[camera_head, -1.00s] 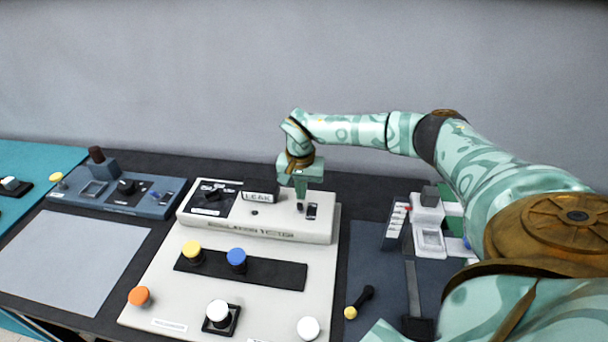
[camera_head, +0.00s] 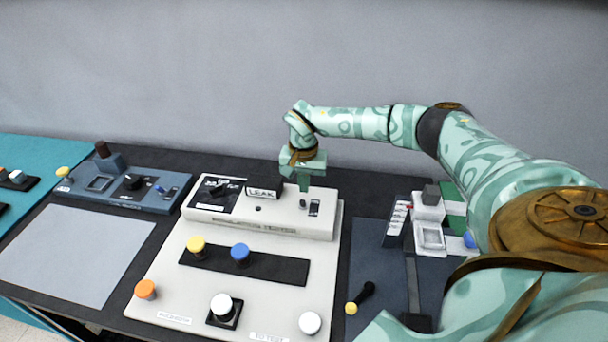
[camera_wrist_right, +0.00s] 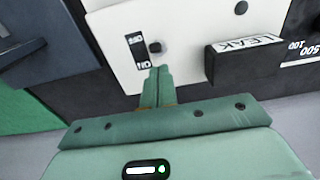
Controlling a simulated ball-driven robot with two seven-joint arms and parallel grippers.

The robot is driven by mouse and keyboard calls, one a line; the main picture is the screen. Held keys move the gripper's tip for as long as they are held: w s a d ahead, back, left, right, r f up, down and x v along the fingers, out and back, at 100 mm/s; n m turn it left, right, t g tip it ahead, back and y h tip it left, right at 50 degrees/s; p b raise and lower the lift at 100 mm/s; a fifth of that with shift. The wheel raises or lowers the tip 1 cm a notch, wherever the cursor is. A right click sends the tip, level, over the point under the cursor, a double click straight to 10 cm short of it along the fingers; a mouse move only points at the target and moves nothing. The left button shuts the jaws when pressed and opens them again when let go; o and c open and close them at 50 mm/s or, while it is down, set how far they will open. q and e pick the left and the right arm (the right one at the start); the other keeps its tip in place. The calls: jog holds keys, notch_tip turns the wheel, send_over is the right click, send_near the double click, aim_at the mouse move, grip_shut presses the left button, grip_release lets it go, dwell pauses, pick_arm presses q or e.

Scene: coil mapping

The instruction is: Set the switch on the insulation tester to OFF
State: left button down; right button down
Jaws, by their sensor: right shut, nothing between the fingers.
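The insulation tester (camera_head: 255,225) is a cream console with a raised back block. Its switch is a small dark nub (camera_head: 303,203) at the right of that block, beside a black label (camera_head: 315,208). In the right wrist view the nub (camera_wrist_right: 155,47) stands beside the label, OFF at the top and ON at the bottom, both upside down. The nub looks nearer the OFF end. My right gripper (camera_head: 304,189) is shut and empty. Its fingertips (camera_wrist_right: 160,68) are just behind the nub on the ON side; contact cannot be told. My left gripper is out of view.
A LEAK sign (camera_head: 264,191) stands up left of the switch. Yellow (camera_head: 196,244) and blue (camera_head: 240,252) knobs sit on the tester's front. A blue-grey device (camera_head: 125,190) is at left, and a lever unit (camera_head: 428,210) at right. A grey mat (camera_head: 75,250) is clear.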

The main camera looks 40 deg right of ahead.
notch_tip(320, 180, up, 16)
jog(key=p, duration=0.3)
jog(key=shift+s+a, duration=0.2)
dwell(0.3)
